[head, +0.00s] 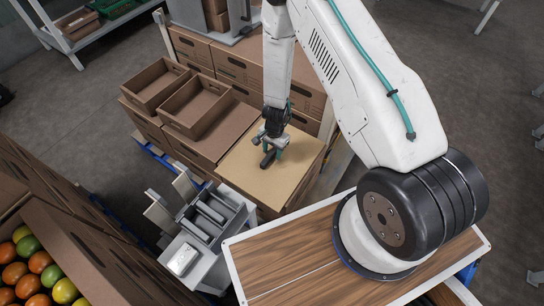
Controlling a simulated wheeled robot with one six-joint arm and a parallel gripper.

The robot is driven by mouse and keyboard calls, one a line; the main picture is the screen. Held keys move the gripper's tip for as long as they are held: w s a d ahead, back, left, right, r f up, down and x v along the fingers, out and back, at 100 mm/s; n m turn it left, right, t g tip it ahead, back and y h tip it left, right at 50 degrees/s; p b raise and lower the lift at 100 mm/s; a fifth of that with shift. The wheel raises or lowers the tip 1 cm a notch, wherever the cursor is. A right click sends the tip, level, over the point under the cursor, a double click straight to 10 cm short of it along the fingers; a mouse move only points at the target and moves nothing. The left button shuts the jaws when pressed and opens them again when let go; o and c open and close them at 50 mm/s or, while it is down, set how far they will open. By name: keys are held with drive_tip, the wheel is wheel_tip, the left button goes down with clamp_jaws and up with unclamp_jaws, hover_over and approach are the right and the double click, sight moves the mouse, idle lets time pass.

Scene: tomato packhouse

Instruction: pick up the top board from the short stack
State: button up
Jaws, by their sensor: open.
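A flat tan board (290,177) lies on top of a brown cardboard stack in the middle of the head view. Whether other boards lie beneath it is too small to tell. My gripper (268,160) points down over the board, left of its middle. Its dark and teal fingers are open and hold nothing I can see. I cannot tell whether the fingertips touch the board. The gripper and wrist hide a small part of the board.
Open cardboard trays (195,107) sit left of the board on more boxes. Taller boxes (236,68) stand behind. A grey slotted rack (207,222) is in front at left. A box of tomatoes (83,262) fills the lower left. Floor is clear at right.

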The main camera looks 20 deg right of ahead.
clamp_jaws()
